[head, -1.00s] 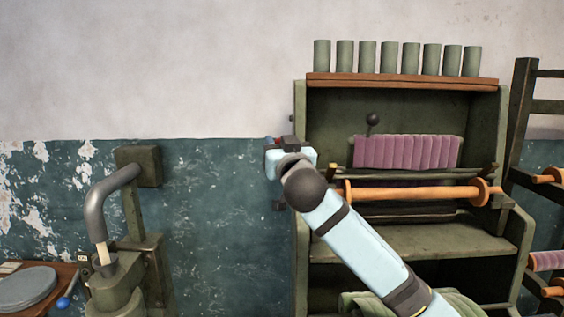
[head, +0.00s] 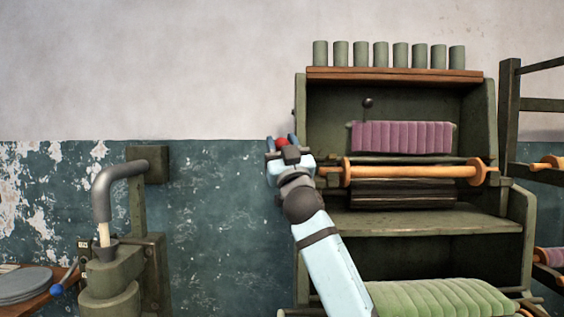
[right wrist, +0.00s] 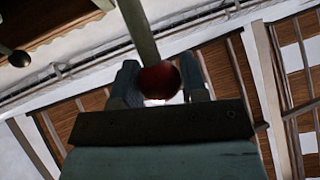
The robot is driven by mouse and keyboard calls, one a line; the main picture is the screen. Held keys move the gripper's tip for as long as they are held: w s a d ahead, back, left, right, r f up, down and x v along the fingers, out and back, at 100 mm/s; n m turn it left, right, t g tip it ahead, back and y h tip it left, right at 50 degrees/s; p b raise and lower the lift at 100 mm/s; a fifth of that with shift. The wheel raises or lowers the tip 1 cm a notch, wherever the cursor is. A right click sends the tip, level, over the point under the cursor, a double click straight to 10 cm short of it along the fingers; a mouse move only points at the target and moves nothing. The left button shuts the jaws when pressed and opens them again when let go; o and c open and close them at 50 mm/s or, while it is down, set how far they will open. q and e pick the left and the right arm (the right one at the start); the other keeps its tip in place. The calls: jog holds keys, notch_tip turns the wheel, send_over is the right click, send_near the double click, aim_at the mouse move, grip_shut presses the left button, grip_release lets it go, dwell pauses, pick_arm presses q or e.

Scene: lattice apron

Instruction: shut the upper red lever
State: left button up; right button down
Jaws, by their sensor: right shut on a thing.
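The red lever ends in a red ball knob (head: 282,142) at the left side of the green machine. In the right wrist view the red knob (right wrist: 159,82) sits between my two fingers, with its pale green rod running up from it. My right gripper (head: 281,140) is shut on this knob. The gripper hides most of the lever's lower part in the head view, so its pivot does not show. My left gripper is not in view.
The green machine (head: 488,130) holds pleated purple cloth (head: 400,137), an orange roller (head: 415,171) and a black knob (head: 367,102). Several green cylinders (head: 381,54) stand on top. A bent-pipe device (head: 118,175) stands at left. Bare wall lies between.

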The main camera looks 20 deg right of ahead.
jog(key=shift+a+f, duration=0.1)
jog(key=shift+f, duration=0.45)
jog(key=shift+s+f, duration=0.15)
jog(key=shift+f, duration=0.1)
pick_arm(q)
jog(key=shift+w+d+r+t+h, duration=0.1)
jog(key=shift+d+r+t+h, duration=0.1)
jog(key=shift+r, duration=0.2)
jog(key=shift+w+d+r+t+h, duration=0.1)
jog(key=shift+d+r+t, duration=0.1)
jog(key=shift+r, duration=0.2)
pick_arm(e)
jog(key=shift+s+f, duration=0.2)
jog(key=shift+f, duration=0.8)
jog(key=c, duration=0.7)
grip_release()
